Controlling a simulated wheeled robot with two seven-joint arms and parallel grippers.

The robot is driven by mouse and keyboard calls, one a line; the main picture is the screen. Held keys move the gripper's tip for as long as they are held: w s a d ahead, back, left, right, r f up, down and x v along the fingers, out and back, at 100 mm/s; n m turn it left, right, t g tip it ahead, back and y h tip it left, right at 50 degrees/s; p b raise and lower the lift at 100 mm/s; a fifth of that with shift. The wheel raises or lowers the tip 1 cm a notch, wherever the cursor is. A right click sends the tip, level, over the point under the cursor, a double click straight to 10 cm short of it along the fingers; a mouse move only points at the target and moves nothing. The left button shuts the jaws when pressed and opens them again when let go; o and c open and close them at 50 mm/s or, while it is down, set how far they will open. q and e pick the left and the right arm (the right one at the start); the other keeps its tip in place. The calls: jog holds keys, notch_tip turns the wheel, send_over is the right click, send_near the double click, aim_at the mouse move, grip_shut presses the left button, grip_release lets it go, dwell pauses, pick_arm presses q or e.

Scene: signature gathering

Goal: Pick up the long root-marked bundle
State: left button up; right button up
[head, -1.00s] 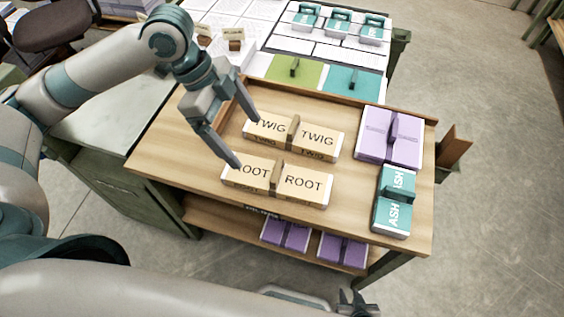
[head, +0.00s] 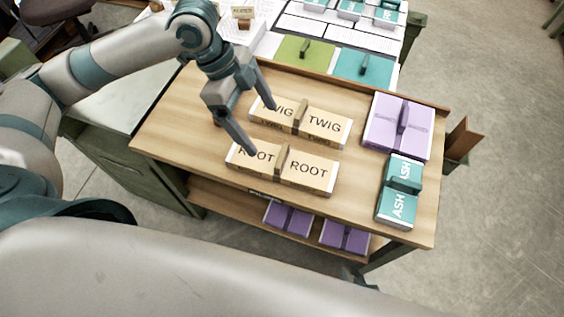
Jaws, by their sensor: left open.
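The long tan bundle marked ROOT (head: 308,173) lies on the wooden table top, near its front edge. A raised grip stands across its middle. A similar tan bundle marked TWIG (head: 325,127) lies just behind it. My left gripper (head: 262,128) is open and empty, its fingers pointing down over the left parts of the two bundles. One fingertip is over the left end of the ROOT bundle, and the other is near the left end of the TWIG bundle. I cannot tell whether either fingertip touches. My right gripper is not visible.
A purple bundle (head: 392,135) and a teal ASH bundle (head: 396,208) lie on the right of the table (head: 185,115). More purple bundles (head: 288,217) sit on the shelf below. Behind stand green (head: 300,50) and teal (head: 362,66) pads. The table's left part is clear.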

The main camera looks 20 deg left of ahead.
aim_at(280, 155)
pick_arm(q)
jog(key=x, duration=0.8)
jog(key=shift+d+f, duration=0.1)
jog(key=shift+f, duration=0.1)
pick_arm(e)
jog(key=shift+w+a+r, duration=0.15)
jog(key=shift+a, duration=0.15)
jog(key=shift+w+r, duration=0.1)
pick_arm(q)
jog(key=shift+s+d+f+p, duration=0.2)
jog(key=shift+d+f+p, duration=0.05)
jog(key=shift+f+p, duration=0.1)
jog(key=x, duration=0.3)
jog(key=shift+s+d+p, duration=0.15)
jog(key=shift+s+p, duration=0.1)
jog(key=shift+p, duration=0.05)
jog(key=shift+d+f, duration=0.2)
jog(key=shift+f, duration=0.4)
pick_arm(e)
jog(key=shift+w+a+r+t+y, duration=0.1)
jog(key=shift+a+r+t+y, duration=0.2)
jog(key=shift+a+r+t, duration=0.15)
pick_arm(q)
jog(key=shift+c, duration=0.5)
